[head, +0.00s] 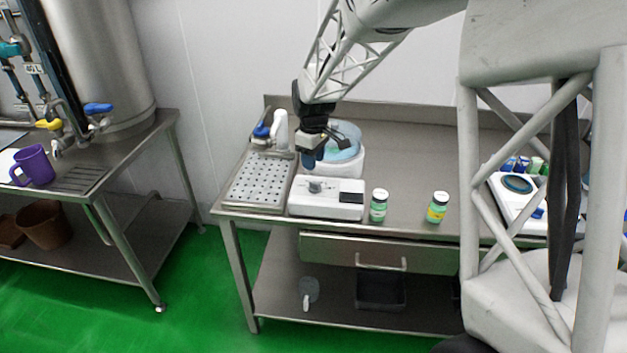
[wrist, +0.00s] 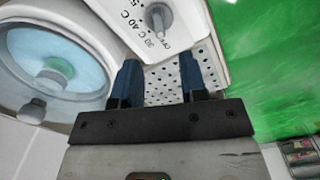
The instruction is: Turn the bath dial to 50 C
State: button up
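The bath has a white control box (head: 325,205) with a grey dial (head: 315,186) on top, and a round white tub (head: 350,165) with blue water stands behind it. In the wrist view the dial (wrist: 158,17) lies beyond my fingertips, with marks OFF, 30 C, 40 C and a cut-off 5 beside it. I cannot tell for sure which mark it points to. My gripper (wrist: 158,62) is open, its two blue fingers apart with nothing between them. In the head view my gripper (head: 313,158) hangs just above and behind the dial, not touching it.
A perforated drain tray (head: 258,180) lies left of the control box. The bench between the jars and the back wall is clear.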

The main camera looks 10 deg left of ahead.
aim_at(313, 182)
jog(key=shift+f, duration=0.1)
jog(key=shift+f, duration=3.75)
jog(key=shift+c, duration=0.3)
grip_shut()
